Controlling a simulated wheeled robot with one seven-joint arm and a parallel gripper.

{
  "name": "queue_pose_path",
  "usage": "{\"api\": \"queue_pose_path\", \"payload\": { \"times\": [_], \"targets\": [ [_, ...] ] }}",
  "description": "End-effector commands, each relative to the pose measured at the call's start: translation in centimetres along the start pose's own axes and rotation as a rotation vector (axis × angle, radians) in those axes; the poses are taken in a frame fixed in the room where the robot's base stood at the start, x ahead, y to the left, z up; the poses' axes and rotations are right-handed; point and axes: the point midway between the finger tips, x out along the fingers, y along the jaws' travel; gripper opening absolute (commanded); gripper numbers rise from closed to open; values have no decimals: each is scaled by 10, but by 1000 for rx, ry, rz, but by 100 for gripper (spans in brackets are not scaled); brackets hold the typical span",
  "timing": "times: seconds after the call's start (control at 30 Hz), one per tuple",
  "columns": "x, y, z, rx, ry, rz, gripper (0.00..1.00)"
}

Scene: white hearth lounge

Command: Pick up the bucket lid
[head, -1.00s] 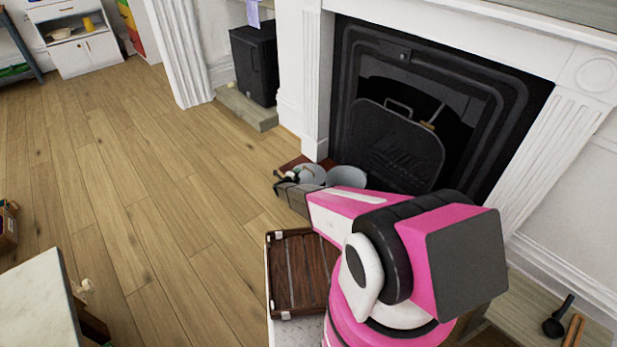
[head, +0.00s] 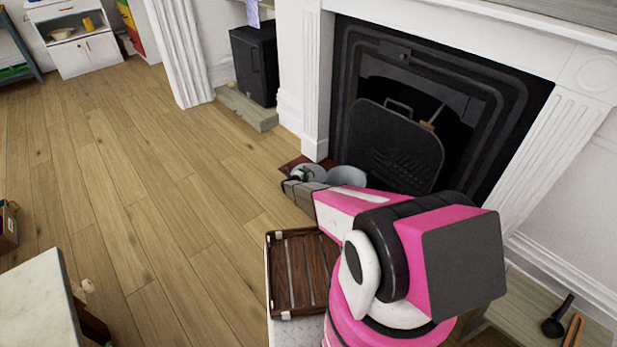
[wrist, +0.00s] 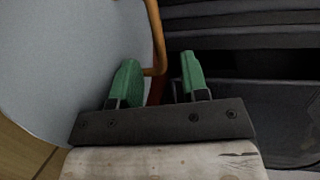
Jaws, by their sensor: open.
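Two pale grey round things stand by the hearth in the head view, one on the left (head: 316,172) and one on the right (head: 347,176). I cannot tell which of them is the bucket lid. In the wrist view a large pale grey round surface (wrist: 60,60) fills the left side, with a thin orange-brown bar (wrist: 157,40) along its right edge. My gripper (wrist: 158,78) has its green fingertips apart with nothing held between them. The left finger overlaps the grey surface in the picture; contact is unclear. My arm partly hides the hearth things in the head view.
The black fireplace (head: 460,90) with a dark fire screen (head: 393,150) stands behind the round things. A brown slatted tray (head: 298,270) lies near my arm. A low table (head: 530,310) is at the lower right.

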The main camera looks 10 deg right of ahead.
Motion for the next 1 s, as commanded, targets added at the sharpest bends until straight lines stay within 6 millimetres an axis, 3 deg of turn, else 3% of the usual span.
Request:
{"api": "queue_pose_path", "payload": {
  "times": [0.2, 0.4, 0.43, 0.53, 0.57, 1.0],
  "targets": [
    [27, 0, 2, -1, -1, 0, 41],
    [28, 0, 1, -1, -1, 0, 41],
    [27, 0, 1, -1, -1, 0, 38],
    [27, 0, 1, -1, -1, 0, 5],
    [27, 0, 1, -1, -1, 0, 0],
    [26, -5, 1, 0, -1, -1, 0]
  ]
}}
